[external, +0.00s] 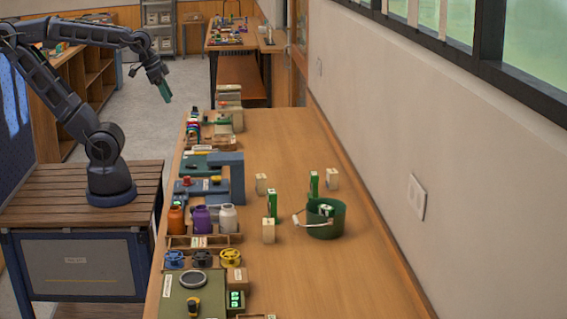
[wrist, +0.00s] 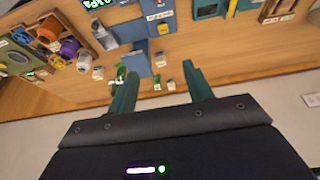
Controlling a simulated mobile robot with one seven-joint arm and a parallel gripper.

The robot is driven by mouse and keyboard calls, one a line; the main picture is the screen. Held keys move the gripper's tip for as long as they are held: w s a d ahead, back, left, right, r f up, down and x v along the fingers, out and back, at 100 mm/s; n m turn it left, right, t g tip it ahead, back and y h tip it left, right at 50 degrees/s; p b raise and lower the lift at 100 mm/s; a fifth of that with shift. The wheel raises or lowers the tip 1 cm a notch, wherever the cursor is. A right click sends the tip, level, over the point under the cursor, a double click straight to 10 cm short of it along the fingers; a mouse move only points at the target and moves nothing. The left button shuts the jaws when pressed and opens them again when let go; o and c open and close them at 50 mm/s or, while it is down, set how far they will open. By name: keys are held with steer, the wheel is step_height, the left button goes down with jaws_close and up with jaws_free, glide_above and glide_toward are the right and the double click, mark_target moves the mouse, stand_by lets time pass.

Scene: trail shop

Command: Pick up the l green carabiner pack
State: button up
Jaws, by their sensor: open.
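Green upright packs with white parts stand on the long wooden counter: one (external: 272,204) left of a green bucket (external: 322,227), another (external: 314,184) behind it. A further green-and-white pack (external: 326,210) shows inside the bucket. I cannot read which pack is the "l green" one. My gripper (external: 165,91) is raised at the counter's far left, well apart from the packs. In the wrist view my gripper (wrist: 159,70) is open, with nothing between its fingers. Small green items (wrist: 120,72) appear far off, partly behind the left finger.
Cream blocks (external: 268,230) stand around the packs. Orange, purple and white jars (external: 202,217), a blue stand (external: 232,175) and trays line the counter's left edge. A wall (external: 390,150) bounds the right. The counter's right front is clear.

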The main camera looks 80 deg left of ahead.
steer(key=shift+w, duration=0.15)
steer(key=m+g, duration=0.5)
steer(key=m, duration=1.3)
glide_above(314, 173)
steer(key=f, duration=1.9)
steer(key=shift+s+f, duration=0.1)
steer(key=shift+s, duration=0.25)
steer(key=shift+w+d+f, duration=0.1)
steer(key=shift+w+f, duration=0.05)
steer(key=shift+f, duration=0.3)
steer(key=shift+w+f, duration=0.2)
steer(key=shift+f, duration=5)
jaws_close()
